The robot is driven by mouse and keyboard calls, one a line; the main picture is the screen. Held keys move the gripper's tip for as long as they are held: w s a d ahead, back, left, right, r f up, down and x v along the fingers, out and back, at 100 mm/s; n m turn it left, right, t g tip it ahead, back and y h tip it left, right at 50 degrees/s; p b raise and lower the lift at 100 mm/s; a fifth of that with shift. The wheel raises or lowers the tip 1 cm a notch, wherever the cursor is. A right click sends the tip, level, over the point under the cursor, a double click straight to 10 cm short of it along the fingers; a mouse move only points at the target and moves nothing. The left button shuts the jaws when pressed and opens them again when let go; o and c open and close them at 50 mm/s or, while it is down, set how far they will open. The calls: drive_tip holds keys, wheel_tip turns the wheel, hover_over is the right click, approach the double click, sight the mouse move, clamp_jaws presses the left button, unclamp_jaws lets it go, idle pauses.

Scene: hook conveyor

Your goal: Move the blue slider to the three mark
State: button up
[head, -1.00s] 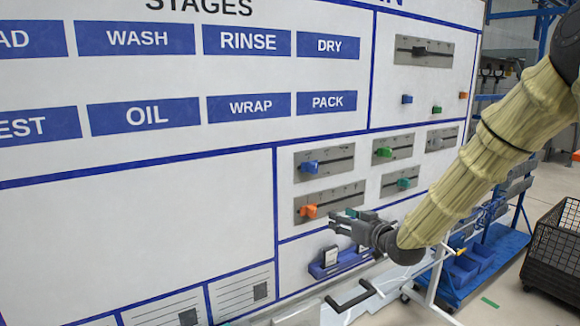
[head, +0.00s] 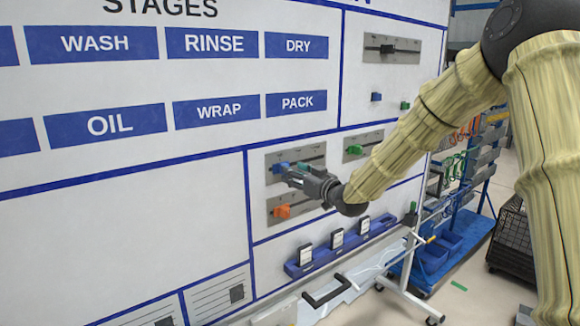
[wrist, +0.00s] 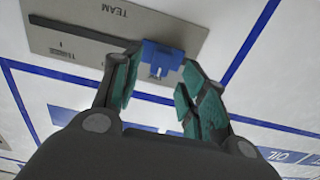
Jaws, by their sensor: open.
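The blue slider (head: 281,168) sits on a grey plate (head: 312,152), near the left end of its slot in the head view. In the wrist view, which is turned over, the blue slider (wrist: 163,62) is close to the right end of the plate (wrist: 120,14), marked TEAM. The dark slot runs away to the left there, past a small mark that seems to read THREE (wrist: 74,51). My gripper (head: 289,174) is open at the slider. In the wrist view its teal fingertips (wrist: 158,76) stand either side of the slider, not visibly closed on it.
An orange slider (head: 282,211) is on the plate just below, and a green slider (head: 354,150) is on a plate to the right. A blue tray (head: 339,250) with white-faced devices is on the board lower down.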

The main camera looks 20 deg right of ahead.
drive_tip(key=shift+p+x, duration=0.75)
drive_tip(key=shift+x, duration=1.25)
clamp_jaws()
drive_tip(key=shift+d, duration=0.1)
